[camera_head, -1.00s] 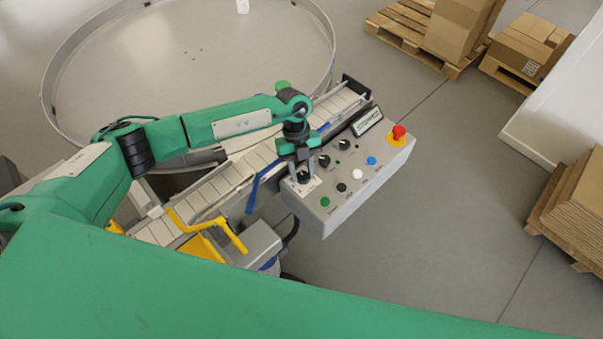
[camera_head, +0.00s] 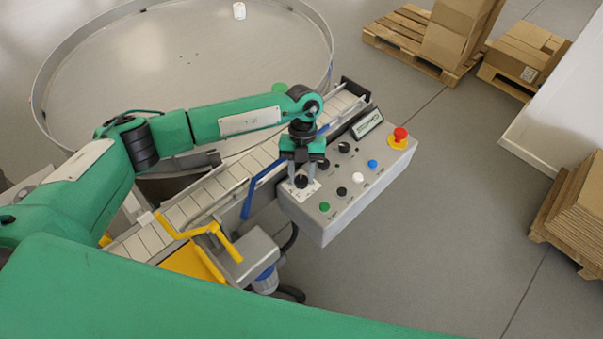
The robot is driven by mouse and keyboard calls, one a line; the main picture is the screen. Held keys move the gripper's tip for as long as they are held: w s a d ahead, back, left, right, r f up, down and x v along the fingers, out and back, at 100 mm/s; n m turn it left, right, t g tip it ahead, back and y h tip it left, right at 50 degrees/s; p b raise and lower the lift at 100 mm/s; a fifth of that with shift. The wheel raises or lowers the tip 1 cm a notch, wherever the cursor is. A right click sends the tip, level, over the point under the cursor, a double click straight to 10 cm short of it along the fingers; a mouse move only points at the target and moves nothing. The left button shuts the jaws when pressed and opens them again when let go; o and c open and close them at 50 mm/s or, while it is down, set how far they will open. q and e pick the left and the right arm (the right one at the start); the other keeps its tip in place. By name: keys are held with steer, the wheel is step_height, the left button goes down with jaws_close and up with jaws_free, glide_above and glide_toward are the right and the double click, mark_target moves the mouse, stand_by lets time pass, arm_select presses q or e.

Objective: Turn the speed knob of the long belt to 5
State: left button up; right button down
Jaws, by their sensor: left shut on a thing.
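The grey control box (camera_head: 325,225) stands beside the long belt (camera_head: 190,208). A black knob (camera_head: 301,181) on a white scale plate sits near the box's left corner. My left gripper (camera_head: 301,177) points down over it and is shut on this knob. The knob's pointer and scale numbers are too small to read. Two other black knobs, one in the middle (camera_head: 323,164) and one farther right (camera_head: 344,147), stand in the same row. My right gripper is not in view.
The box also carries a red emergency button (camera_head: 400,134), and green (camera_head: 324,207), black (camera_head: 342,191), white (camera_head: 358,179) and blue (camera_head: 373,164) buttons. A round turntable (camera_head: 180,60) lies behind the belt. A yellow bracket (camera_head: 220,240) stands at the belt's near side. Pallets with cartons (camera_head: 455,35) are at the back right.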

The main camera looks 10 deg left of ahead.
arm_select(q)
steer(key=o, duration=1)
steer(key=b+v, duration=0.4)
steer(key=v, duration=0.9)
steer(key=shift+w+r, duration=0.2)
steer(key=shift+r, duration=0.2)
steer(key=shift+a, duration=0.1)
